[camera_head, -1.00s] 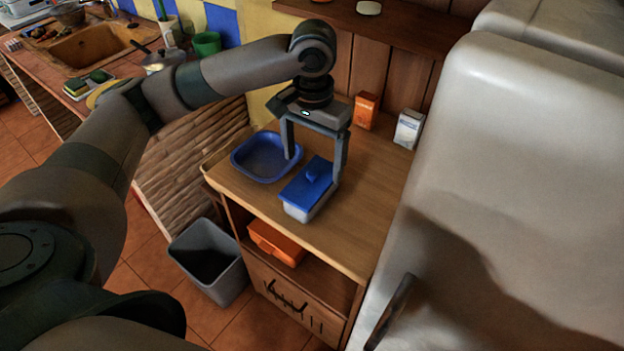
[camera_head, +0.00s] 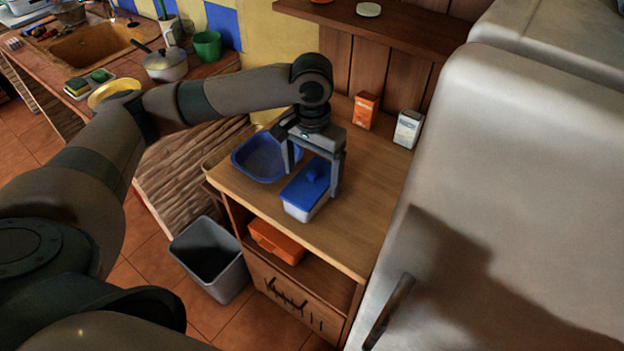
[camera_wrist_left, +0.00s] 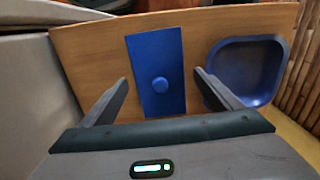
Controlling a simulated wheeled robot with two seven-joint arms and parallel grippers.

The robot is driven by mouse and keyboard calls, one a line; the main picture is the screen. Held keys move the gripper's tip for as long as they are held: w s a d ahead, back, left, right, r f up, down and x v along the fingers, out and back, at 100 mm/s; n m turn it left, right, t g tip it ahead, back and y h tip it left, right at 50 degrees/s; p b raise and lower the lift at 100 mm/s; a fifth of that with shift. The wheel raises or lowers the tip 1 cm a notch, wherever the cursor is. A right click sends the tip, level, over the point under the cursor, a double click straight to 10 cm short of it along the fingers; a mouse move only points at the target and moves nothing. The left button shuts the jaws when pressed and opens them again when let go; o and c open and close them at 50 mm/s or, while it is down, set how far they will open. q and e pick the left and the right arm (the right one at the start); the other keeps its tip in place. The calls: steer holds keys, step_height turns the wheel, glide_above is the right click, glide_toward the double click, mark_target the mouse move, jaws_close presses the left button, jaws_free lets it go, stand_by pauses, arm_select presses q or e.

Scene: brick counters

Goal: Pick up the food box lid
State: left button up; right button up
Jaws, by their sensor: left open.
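I cannot tell if a finger touches the lid. My right gripper is not in view.
A blue tray (camera_head: 247,170) lies left of the food box, close to one finger. An orange carton (camera_head: 365,110) and a white carton (camera_head: 408,128) stand at the counter's back. The white fridge (camera_head: 520,150) bounds the right. The counter's front right (camera_head: 345,240) is bare.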

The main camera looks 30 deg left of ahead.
mark_target(315, 174)
arm_select(q)
steer(key=shift+c, duration=0.9)
steer(key=c, duration=1)
steer(key=shift+c, duration=0.2)
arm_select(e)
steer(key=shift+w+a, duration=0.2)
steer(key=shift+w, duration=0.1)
arm_select(q)
steer(key=shift+r, duration=0.1)
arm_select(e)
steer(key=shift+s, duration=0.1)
